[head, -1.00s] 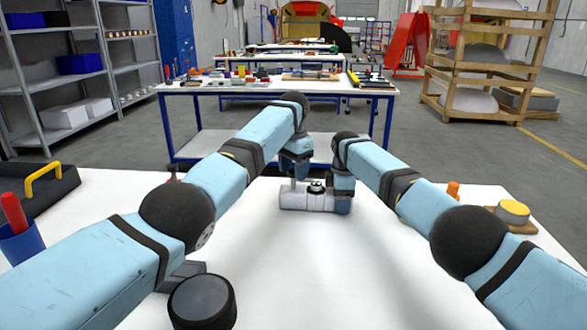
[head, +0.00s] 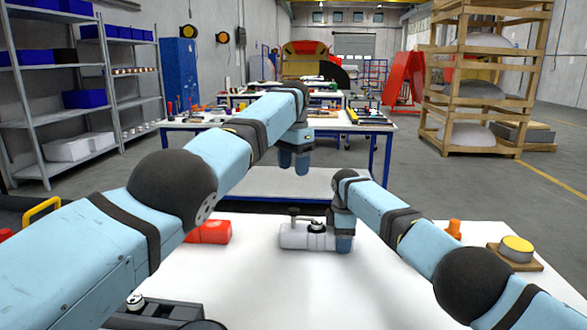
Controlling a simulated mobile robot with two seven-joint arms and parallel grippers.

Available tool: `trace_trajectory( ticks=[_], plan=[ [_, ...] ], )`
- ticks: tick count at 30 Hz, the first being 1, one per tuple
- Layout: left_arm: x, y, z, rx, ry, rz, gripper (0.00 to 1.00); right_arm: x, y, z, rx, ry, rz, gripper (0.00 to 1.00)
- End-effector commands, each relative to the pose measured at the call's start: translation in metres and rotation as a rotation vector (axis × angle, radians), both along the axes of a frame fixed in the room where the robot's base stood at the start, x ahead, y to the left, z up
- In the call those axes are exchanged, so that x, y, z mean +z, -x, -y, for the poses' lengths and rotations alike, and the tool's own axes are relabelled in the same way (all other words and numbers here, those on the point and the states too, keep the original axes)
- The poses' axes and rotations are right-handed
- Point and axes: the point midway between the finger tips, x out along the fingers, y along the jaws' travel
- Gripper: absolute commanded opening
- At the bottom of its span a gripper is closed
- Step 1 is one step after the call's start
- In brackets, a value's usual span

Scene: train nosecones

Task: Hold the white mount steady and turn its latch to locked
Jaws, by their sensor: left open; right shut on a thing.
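The white mount (head: 297,238) lies on the white table, a short pale cylinder on its side. A black T-shaped handle (head: 294,212) stands up from its left part, and a dark round fitting (head: 316,226) sits on top. I cannot tell which of these is the latch, or whether it is locked. My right gripper (head: 343,242) is shut on the right end of the mount. My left gripper (head: 294,166) is open and empty, pointing down above the mount and clear of it.
A red cylinder (head: 209,232) lies left of the mount, partly behind my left arm. An orange piece (head: 454,228) and a yellow-topped round part on a wooden board (head: 515,253) are at the right. The table front of the mount is clear.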

Motion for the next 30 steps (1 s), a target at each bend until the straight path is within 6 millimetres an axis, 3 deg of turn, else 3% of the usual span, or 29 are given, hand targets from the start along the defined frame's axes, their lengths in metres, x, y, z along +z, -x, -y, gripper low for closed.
trace_trajectory(
  ticks=[6,7,10,21,30],
  plan=[
    [0.000,0.000,0.000,0.000,0.000,0.000,0.56,0.001,0.000,0.000,0.001,-0.001,0.001,0.31],
    [0.000,0.000,0.000,0.000,0.000,0.000,0.56,0.001,0.000,0.000,0.001,-0.001,0.001,0.66],
    [0.000,0.000,0.000,0.000,0.000,0.000,0.56,0.001,0.000,0.000,0.001,-0.001,0.001,0.89],
    [0.000,0.000,0.000,0.000,0.000,0.000,0.56,0.006,0.000,0.000,0.001,-0.002,0.001,0.89],
    [0.000,0.000,0.000,0.000,0.000,0.000,0.56,0.064,-0.001,-0.001,0.001,-0.003,0.004,0.89]
  ],
)
